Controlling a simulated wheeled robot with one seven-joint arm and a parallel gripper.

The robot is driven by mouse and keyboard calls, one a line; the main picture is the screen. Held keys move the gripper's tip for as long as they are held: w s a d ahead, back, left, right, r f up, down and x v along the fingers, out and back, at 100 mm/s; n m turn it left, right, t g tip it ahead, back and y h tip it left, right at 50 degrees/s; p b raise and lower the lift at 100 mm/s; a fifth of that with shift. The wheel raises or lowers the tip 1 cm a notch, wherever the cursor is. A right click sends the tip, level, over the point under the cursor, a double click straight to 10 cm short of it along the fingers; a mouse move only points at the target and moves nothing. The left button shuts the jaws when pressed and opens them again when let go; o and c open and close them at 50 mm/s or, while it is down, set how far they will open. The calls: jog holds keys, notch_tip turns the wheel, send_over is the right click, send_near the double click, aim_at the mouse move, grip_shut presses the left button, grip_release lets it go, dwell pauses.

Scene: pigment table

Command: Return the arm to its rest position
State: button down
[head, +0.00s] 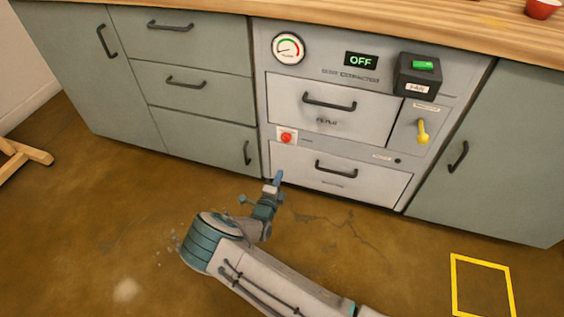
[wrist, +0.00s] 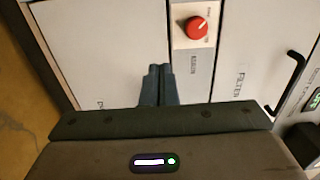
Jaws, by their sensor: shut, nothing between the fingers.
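My gripper (head: 278,178) is at the end of my arm, low in front of the grey extractor unit (head: 262,90). In the wrist view its two fingers (wrist: 158,84) are together and hold nothing. They point toward the unit's front, beside the red knob (wrist: 196,28). The same red knob (head: 287,138) shows in the head view, above and slightly right of the fingertips. I cannot tell whether the fingertips touch the unit.
The unit has a gauge (head: 288,48), an OFF display (head: 361,60), a fan switch box (head: 417,75), a yellow lever (head: 422,132) and two closed drawers with handles. Green cabinets (head: 200,90) flank it. A yellow floor square (head: 455,285) lies at right. Open floor surrounds my arm.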

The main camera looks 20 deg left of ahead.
jog(key=s+d+r+m+g+h+p, duration=0.1)
jog(key=d+r+m+g+h+p, duration=0.55)
jog(key=d+r+m, duration=1)
jog(key=d+r+m+g+h+p, duration=0.5)
jog(key=d+r+m+g+p, duration=0.25)
jog(key=d+r+m, duration=0.85)
jog(key=s+d+r+m+y+p, duration=0.2)
jog(key=s+r+m+p, duration=0.3)
jog(key=r, duration=0.6)
jog(key=s+d+r+m+y+p, duration=0.2)
jog(key=s+r+m+y+p, duration=0.3)
jog(key=s+r+m, duration=0.5)
jog(key=s+d+r+m+g+y+p, duration=0.1)
jog(key=s+d+r+m+y+p, duration=0.2)
jog(key=r, duration=1.1)
jog(key=shift+s+m+p, duration=1.75)
jog(key=shift+s+m, duration=0.4)
jog(key=shift+s, duration=0.45)
jog(key=shift+y, duration=0.25)
